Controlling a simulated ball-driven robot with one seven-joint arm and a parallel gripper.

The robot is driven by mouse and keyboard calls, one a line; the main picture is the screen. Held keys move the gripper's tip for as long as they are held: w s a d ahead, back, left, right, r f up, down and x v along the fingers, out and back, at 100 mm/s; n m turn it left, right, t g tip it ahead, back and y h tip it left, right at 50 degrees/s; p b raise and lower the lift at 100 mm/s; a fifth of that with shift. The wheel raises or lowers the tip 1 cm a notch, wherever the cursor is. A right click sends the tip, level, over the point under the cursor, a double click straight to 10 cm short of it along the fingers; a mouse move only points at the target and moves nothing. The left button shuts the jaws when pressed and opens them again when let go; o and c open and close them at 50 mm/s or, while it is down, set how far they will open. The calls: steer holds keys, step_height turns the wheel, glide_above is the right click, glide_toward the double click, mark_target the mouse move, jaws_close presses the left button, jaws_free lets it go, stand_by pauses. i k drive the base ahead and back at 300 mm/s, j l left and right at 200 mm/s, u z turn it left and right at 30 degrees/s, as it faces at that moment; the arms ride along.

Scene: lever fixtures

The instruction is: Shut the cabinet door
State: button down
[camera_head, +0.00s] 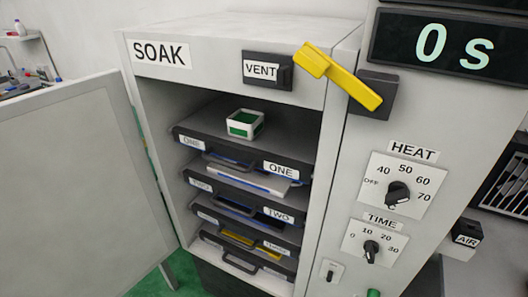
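The cabinet (222,27) has a light grey body with a SOAK label at its upper left. Its door (60,190) stands wide open, swung out to the left on hinges along the opening's left edge. The inside is in plain view, with several dark trays labelled ONE, TWO and so on. The door's outer face is hidden, and its left part runs out of the picture. A yellow lever (338,76) sits at the upper right of the opening on a dark mount, slanting down to the right. My gripper is not in view.
A small green and white box (245,124) sits on the top tray. A VENT block (267,70) is above the opening. The right panel carries a HEAT knob (398,194), a TIME knob (371,250) and a display (450,45) reading 0 s. A cluttered bench (20,75) is behind left.

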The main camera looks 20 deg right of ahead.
mark_target(84, 212)
steer(key=u, duration=1)
steer(key=i+j+u, duration=0.15)
steer(key=i+u, duration=0.3)
steer(key=i, duration=0.2)
steer(key=i+u, duration=0.45)
steer(key=i, duration=0.2)
steer(key=i+z, duration=0.15)
steer(key=i, duration=0.5)
steer(key=i+z, duration=0.15)
steer(key=i, duration=0.5)
steer(key=i+j+z, duration=0.2)
steer(key=i, duration=2.3)
steer(key=i+z, duration=0.55)
steer(key=z, duration=0.15)
steer(key=i+j+z, duration=0.2)
steer(key=z, duration=0.15)
steer(key=i+z, duration=0.1)
steer(key=z, duration=3.45)
